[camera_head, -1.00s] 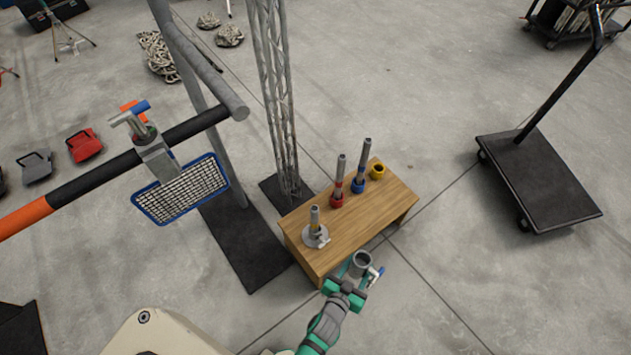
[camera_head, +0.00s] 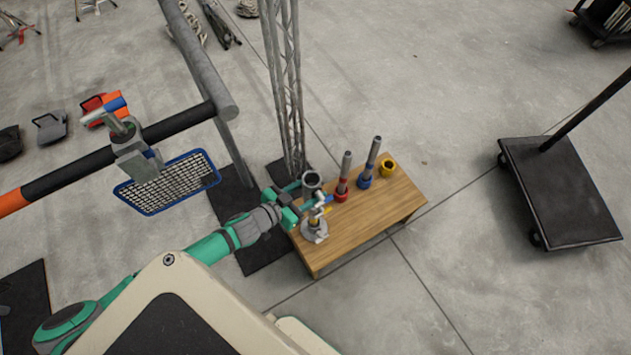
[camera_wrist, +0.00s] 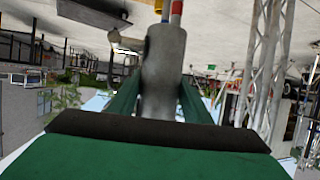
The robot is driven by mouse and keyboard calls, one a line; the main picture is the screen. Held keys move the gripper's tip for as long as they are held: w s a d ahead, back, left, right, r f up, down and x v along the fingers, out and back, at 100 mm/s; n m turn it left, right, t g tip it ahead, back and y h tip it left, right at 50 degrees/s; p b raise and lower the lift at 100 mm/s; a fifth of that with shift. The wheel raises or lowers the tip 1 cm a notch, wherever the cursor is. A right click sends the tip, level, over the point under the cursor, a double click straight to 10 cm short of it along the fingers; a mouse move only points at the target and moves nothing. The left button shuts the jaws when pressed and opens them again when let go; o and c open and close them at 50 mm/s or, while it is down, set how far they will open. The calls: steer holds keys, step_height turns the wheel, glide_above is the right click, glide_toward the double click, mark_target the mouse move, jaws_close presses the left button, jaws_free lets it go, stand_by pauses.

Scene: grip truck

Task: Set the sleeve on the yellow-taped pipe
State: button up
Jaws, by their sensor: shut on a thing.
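The sleeve (camera_head: 312,182) is a short grey tube with an open top and a side handle. My gripper (camera_head: 298,193) is shut on it and holds it near the left end of the wooden bench (camera_head: 372,222). In the wrist view the sleeve (camera_wrist: 163,72) fills the middle between the green fingers (camera_wrist: 150,104).
A red-collared pipe (camera_head: 343,176) and a blue-collared pipe (camera_head: 370,163) stand upright on the bench right of the sleeve. A yellow collar (camera_head: 388,167) is farther right. A lattice truss (camera_head: 284,85) rises behind. A flat cart (camera_head: 560,190) stands right.

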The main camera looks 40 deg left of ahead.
mark_target(312, 196)
steer(key=shift+w+a+r, duration=0.1)
steer(key=shift+w+r, duration=0.2)
steer(key=shift+w, duration=0.1)
step_height(312, 196, down, 4)
steer(key=shift+f, duration=0.15)
stand_by(0.5)
steer(key=shift+w+f, duration=0.1)
steer(key=shift+f, duration=0.6)
steer(key=shift+f, duration=0.3)
steer(key=shift+f, duration=1.1)
stand_by(0.7)
